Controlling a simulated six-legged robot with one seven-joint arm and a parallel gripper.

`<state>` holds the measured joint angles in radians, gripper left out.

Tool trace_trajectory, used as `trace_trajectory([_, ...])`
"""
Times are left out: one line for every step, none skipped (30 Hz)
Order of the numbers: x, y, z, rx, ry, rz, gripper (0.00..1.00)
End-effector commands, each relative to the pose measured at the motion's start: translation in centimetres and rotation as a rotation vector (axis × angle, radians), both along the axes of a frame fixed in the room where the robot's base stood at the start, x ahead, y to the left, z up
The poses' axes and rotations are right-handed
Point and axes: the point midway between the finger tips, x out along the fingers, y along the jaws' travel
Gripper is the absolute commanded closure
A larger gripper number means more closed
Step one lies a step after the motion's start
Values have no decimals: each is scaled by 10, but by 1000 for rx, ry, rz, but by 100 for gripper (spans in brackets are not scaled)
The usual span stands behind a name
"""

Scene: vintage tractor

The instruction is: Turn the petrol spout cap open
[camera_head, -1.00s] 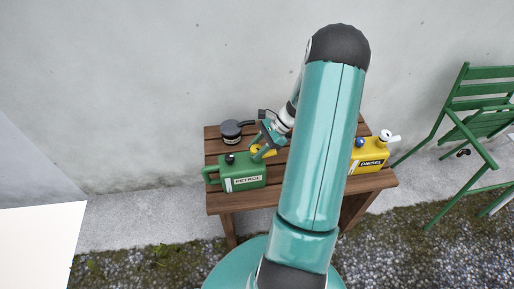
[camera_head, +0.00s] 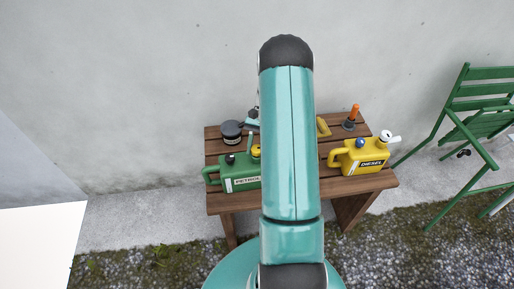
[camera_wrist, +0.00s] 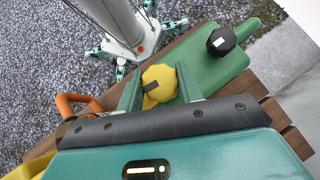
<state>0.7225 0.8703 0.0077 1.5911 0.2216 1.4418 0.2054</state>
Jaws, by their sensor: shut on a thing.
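The green petrol can (camera_head: 225,174) stands on the wooden bench, its label partly behind my arm. A yellow cap (camera_head: 256,150) shows at its right end, and a black cap sits further left on top. In the wrist view, the yellow cap (camera_wrist: 162,78) is between the two green fingers of my gripper (camera_wrist: 160,88), which is shut on it. The black cap (camera_wrist: 221,41) is to the right on the green can (camera_wrist: 222,72). The spout beneath the yellow cap is hidden. My arm hides most of the gripper in the head view.
The wooden bench (camera_head: 300,194) also holds a yellow diesel can (camera_head: 365,160), an upright orange-topped thing (camera_head: 353,114) and a dark round pot (camera_head: 231,131). A green chair (camera_head: 470,125) stands at the right. A plain wall is behind the bench.

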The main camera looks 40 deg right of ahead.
Motion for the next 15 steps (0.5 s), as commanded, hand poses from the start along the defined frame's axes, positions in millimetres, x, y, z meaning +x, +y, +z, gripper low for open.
trace_trajectory([1,1,0,1,1,32,87])
trace_trajectory([1,1,0,1,0,49,87])
trace_trajectory([1,1,0,1,1,71,87])
trace_trajectory([1,1,0,1,1,85,87])
trace_trajectory([1,1,0,1,1,98,87])
trace_trajectory([1,1,0,1,0,114,87])
trace_trajectory([1,1,0,1,0,125,87])
trace_trajectory([1,1,0,1,0,135,87])
trace_trajectory([1,1,0,1,1,146,87])
trace_trajectory([1,1,0,1,0,152,87])
trace_trajectory([1,1,0,1,0,158,87])
trace_trajectory([1,1,0,2,-1,164,87])
trace_trajectory([1,1,0,2,-1,168,87])
trace_trajectory([1,1,0,2,-1,170,87])
trace_trajectory([1,1,0,2,-1,174,87])
